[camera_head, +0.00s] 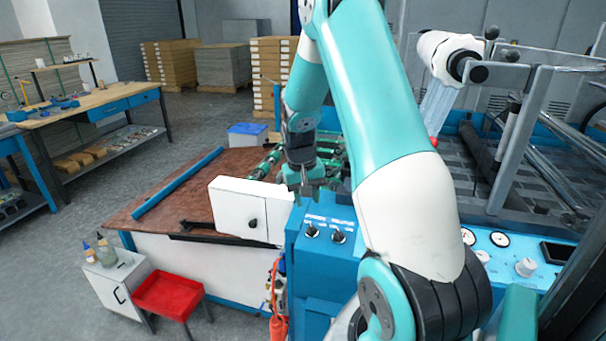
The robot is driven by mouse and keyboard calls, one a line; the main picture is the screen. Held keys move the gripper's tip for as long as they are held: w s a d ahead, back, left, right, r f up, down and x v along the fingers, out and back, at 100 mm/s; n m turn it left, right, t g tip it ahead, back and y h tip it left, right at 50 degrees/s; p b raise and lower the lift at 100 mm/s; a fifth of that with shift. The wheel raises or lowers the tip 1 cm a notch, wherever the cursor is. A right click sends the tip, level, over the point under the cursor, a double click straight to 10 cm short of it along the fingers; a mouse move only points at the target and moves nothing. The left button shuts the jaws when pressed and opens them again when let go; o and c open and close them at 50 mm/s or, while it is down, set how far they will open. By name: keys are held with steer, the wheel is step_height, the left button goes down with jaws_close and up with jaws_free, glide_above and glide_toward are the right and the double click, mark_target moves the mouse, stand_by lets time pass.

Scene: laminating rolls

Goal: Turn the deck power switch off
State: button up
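Two dark rotary switches, a left one (312,231) and a right one (338,236), sit on the sloped top of a blue control panel (325,262). Small white labels are above them, too small to read, so I cannot tell which is the deck power switch or how it is set. My gripper (307,198) points down, above and behind the left switch, apart from both. Its dark fingers look spread with nothing between them. My arm covers the panel's right part.
A white box or door (240,208) with a dark knob stands just left of the panel. A brown-topped deck (180,183) lies behind it. Gauges (499,239) and a roll machine are at right.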

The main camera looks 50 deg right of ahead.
step_height(320, 180, up, 9)
steer(key=b, duration=0.1)
steer(key=shift+w+a, duration=0.3)
steer(key=shift+a, duration=0.15)
steer(key=s+a+r+n+t+y, duration=0.15)
steer(key=a+n, duration=0.25)
steer(key=a, duration=0.8)
steer(key=s+a+r+n+y, duration=0.1)
steer(key=s+a+r+n, duration=0.2)
steer(key=a, duration=0.8)
steer(key=s+a+r+n+y, duration=0.1)
steer(key=s+a+n+y, duration=0.1)
steer(key=s+a+n, duration=0.5)
steer(key=s+a, duration=0.6)
steer(key=a, duration=0.1)
steer(key=shift+a+r+n+g+y, duration=0.3)
steer(key=shift+g+y, duration=0.05)
steer(key=shift+s, duration=0.1)
